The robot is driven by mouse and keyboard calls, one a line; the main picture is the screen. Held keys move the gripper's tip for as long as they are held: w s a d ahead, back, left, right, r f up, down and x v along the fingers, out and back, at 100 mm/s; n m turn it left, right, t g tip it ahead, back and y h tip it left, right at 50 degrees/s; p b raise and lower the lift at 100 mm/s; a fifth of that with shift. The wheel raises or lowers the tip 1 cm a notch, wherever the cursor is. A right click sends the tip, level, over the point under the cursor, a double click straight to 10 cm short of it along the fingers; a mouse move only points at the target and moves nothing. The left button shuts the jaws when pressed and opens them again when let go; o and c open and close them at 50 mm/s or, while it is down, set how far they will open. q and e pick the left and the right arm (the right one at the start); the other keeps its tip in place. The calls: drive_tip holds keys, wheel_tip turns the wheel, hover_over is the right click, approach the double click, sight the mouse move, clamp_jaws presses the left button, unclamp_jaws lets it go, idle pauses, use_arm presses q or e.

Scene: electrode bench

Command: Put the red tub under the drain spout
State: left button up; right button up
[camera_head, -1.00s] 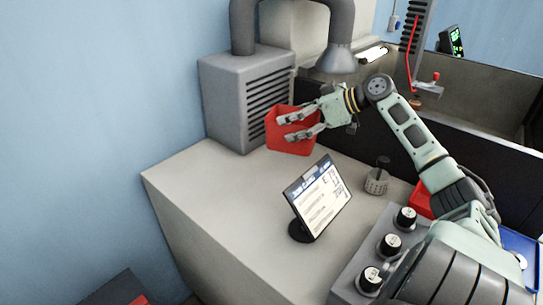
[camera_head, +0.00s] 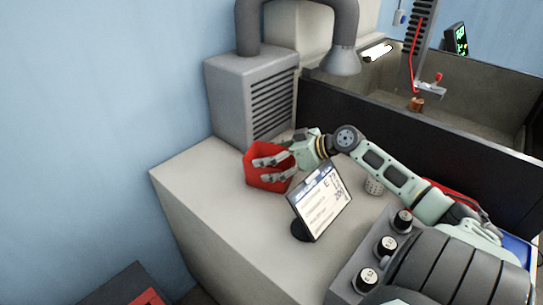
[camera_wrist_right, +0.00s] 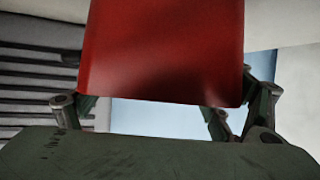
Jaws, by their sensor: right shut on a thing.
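The red tub (camera_head: 259,176) is near the left side of the bench top, in front of the grey louvred box. My right gripper (camera_head: 272,168) reaches in from the right and is shut on the tub, its fingers across the near face. The tub also fills the upper middle of the right wrist view (camera_wrist_right: 165,50). I cannot tell whether its base touches the bench. A red-handled fitting (camera_head: 437,82) with a small copper-coloured part below it (camera_head: 417,104) is at the basin; I cannot tell whether it is the drain spout. My left gripper is out of view.
The grey louvred box (camera_head: 240,100) and hooded duct (camera_head: 340,62) stand behind the tub. A tilted label stand (camera_head: 318,205) is close on its right, with a perforated cup (camera_head: 374,186) beyond. The left bench top (camera_head: 205,205) is clear.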

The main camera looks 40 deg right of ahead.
drive_tip(key=o, duration=1.1)
drive_tip(key=shift+f, duration=0.1)
drive_tip(key=shift+o, duration=1.4)
